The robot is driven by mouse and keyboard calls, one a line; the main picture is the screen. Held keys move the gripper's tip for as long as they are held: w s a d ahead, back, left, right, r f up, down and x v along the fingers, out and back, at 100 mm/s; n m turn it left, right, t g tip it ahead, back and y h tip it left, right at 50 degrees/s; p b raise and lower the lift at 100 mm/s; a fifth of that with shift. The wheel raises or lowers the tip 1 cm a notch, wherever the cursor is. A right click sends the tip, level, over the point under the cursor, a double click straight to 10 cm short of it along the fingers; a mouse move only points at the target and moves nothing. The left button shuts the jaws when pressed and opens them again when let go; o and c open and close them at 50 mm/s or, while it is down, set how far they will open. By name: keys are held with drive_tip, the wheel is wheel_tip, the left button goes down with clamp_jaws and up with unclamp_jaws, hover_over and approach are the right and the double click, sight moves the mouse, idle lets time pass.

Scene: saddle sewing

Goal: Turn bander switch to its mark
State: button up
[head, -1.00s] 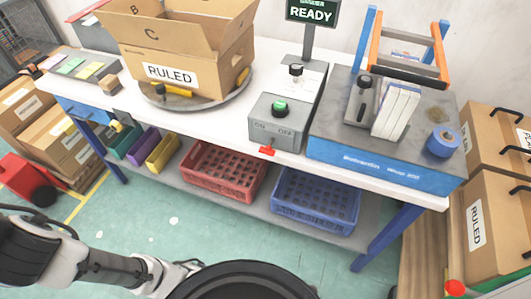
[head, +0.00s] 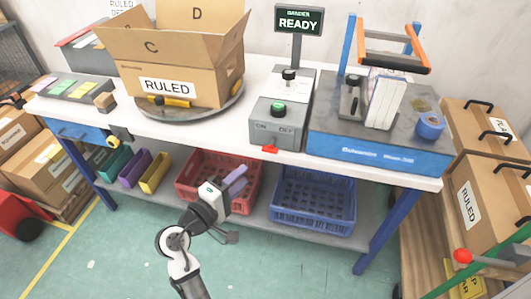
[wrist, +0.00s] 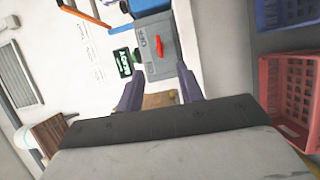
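The bander control box (head: 277,125) is grey, with ON and OFF printed on its front. A red switch lever (head: 270,149) sits low on that front, and a green knob (head: 278,107) is on top. In the wrist view the red lever (wrist: 158,47) shows on the grey box face (wrist: 150,65), beyond my fingertips. My gripper (head: 237,180) is below and left of the box, in front of the table edge, touching nothing that I can see. In the wrist view my gripper (wrist: 157,85) has its two fingers apart with nothing held between them.
The READY sign (head: 298,21) stands behind the box. A banding machine (head: 380,148) is to the right, and a RULED carton (head: 180,75) on a turntable to the left. Red (head: 190,188) and blue (head: 345,215) crates sit on the shelf below.

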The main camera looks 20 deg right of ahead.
sight(268, 152)
drive_tip(key=p+x, duration=0.3)
drive_tip(key=x, duration=1)
drive_tip(key=shift+w, duration=0.15)
drive_tip(key=shift+a, duration=0.1)
clamp_jaws()
